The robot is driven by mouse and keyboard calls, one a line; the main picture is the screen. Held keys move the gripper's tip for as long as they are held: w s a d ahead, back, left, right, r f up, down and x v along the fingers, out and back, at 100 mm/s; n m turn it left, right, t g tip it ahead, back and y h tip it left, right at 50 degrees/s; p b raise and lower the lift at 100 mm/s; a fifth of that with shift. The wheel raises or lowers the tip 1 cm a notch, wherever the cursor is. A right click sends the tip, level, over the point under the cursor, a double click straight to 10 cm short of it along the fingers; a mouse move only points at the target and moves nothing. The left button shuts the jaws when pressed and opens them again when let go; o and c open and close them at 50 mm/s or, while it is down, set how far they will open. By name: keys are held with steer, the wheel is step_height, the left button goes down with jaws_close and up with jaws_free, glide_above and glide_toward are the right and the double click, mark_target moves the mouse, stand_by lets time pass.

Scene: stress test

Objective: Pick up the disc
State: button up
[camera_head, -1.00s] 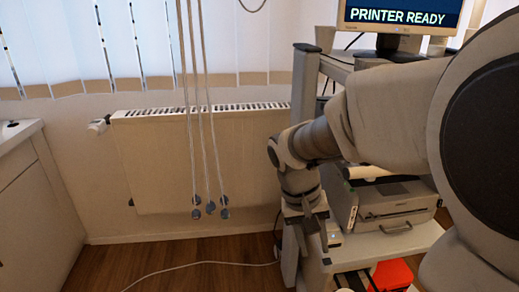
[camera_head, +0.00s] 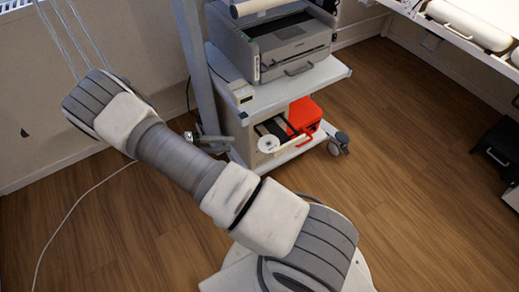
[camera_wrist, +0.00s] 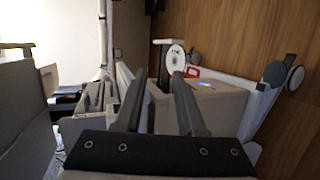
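A small white disc (camera_head: 268,143) shows on the lower level of the cart in the head view, beside a red case. A white oval with dark marks, which looks like the same disc (camera_wrist: 175,57), shows in the wrist view just beyond my fingertips. My gripper (camera_wrist: 159,74) has its two dark fingers apart, with no object visibly held between them. The disc appears a little beyond the right fingertip, and I cannot tell the exact distance. In the head view my arm hides part of the area left of the cart.
The grey cart (camera_head: 315,76) carries a printer (camera_head: 280,45) on the shelf above the disc. The red case (camera_head: 304,114) sits close by. Cords hang at upper left, and a white cable (camera_head: 75,207) lies on the floor. Wooden floor right of the cart is open.

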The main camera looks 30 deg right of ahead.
step_height(320, 180, down, 11)
steer(key=d+n+t+h, duration=0.2)
steer(key=t+h, duration=0.2)
steer(key=d+p, duration=0.2)
steer(key=d, duration=0.7)
steer(key=shift+s+d, duration=0.3)
steer(key=shift+d, duration=0.05)
jaws_close()
step_height(320, 180, up, 2)
steer(key=shift+r+p, duration=0.2)
steer(key=shift+p, duration=0.6)
